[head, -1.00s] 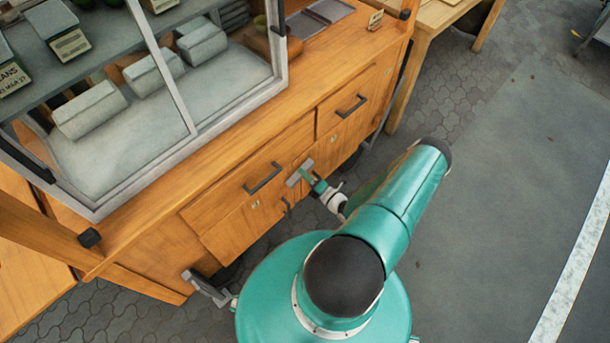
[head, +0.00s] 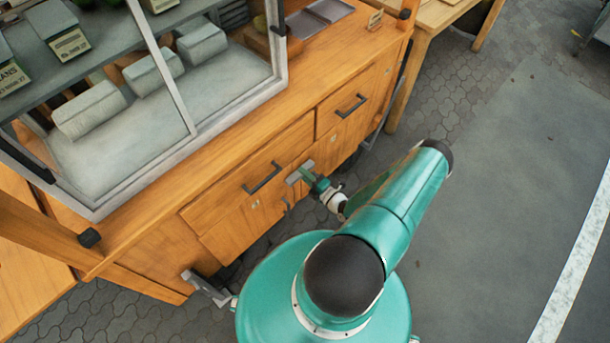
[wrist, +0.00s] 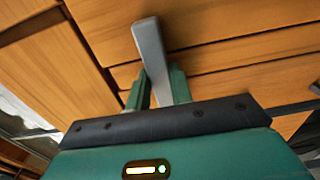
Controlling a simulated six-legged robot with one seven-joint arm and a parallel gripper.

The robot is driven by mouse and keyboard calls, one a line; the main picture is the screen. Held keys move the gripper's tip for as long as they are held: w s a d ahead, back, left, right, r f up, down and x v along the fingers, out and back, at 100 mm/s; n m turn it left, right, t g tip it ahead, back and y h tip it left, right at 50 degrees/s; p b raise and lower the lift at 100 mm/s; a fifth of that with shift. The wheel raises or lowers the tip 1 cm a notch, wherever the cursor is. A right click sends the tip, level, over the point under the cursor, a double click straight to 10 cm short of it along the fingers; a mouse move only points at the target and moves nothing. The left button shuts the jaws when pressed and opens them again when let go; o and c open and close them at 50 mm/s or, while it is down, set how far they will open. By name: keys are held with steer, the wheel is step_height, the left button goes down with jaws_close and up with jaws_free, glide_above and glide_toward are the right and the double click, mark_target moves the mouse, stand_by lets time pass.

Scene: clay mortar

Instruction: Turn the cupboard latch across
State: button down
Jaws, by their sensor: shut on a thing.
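The cupboard latch is a light grey bar (wrist: 152,55) in the wrist view, standing up between the two green fingers of my gripper (wrist: 158,90). The fingers are shut on it, near its lower end in that view. In the head view the grey latch (head: 297,174) shows small on the wooden cupboard front (head: 225,240), below the drawers. My gripper (head: 309,178) reaches it from the lower right. The latch's lower end is hidden behind my gripper in the wrist view.
Dark drawer handles (head: 262,178) and (head: 351,106) stick out near the latch. A glass display case (head: 235,110) stands on the counter above. A wooden table (head: 440,20) stands behind at the right. The paved floor on the right is clear.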

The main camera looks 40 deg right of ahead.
steer(key=c, duration=1.2)
jaws_free()
steer(key=shift+c, duration=0.2)
steer(key=s, duration=1.4)
steer(key=shift+d, duration=0.15)
